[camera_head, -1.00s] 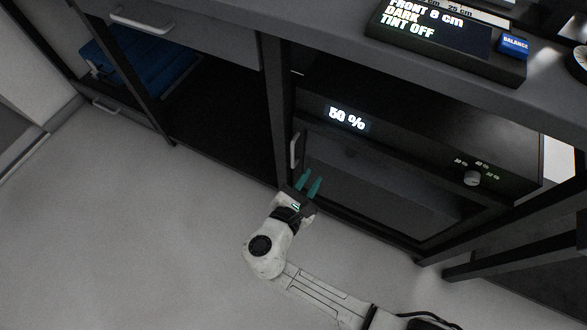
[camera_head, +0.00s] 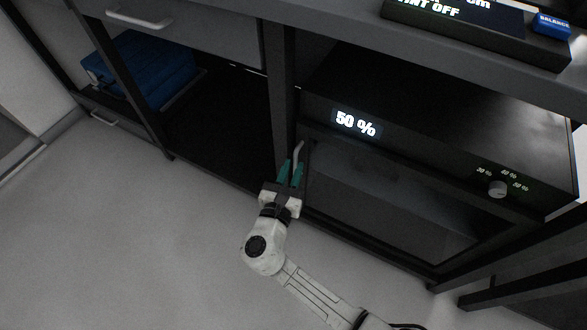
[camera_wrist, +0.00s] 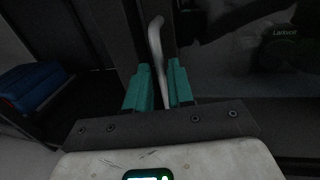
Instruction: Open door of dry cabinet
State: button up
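The dry cabinet (camera_head: 425,100) is a black box under the bench with a "50 %" display and a dark glass door (camera_head: 385,195). Its door looks shut. A pale vertical handle (camera_head: 299,151) sits at the door's left edge. It also shows in the wrist view (camera_wrist: 156,50). My gripper (camera_head: 291,170) has teal fingers and is at the handle's lower part. In the wrist view my gripper (camera_wrist: 160,85) has its fingers apart, one on each side of the handle, with a gap showing. I cannot tell whether either finger touches it.
A blue case (camera_head: 145,70) lies on the open shelf to the left, below a drawer with a handle (camera_head: 140,18). A dark post (camera_head: 281,100) stands just left of the cabinet. The grey floor (camera_head: 130,240) in front is clear.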

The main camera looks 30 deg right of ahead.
jog(key=shift+w+d, duration=0.5)
jog(key=shift+c, duration=0.5)
grip_shut()
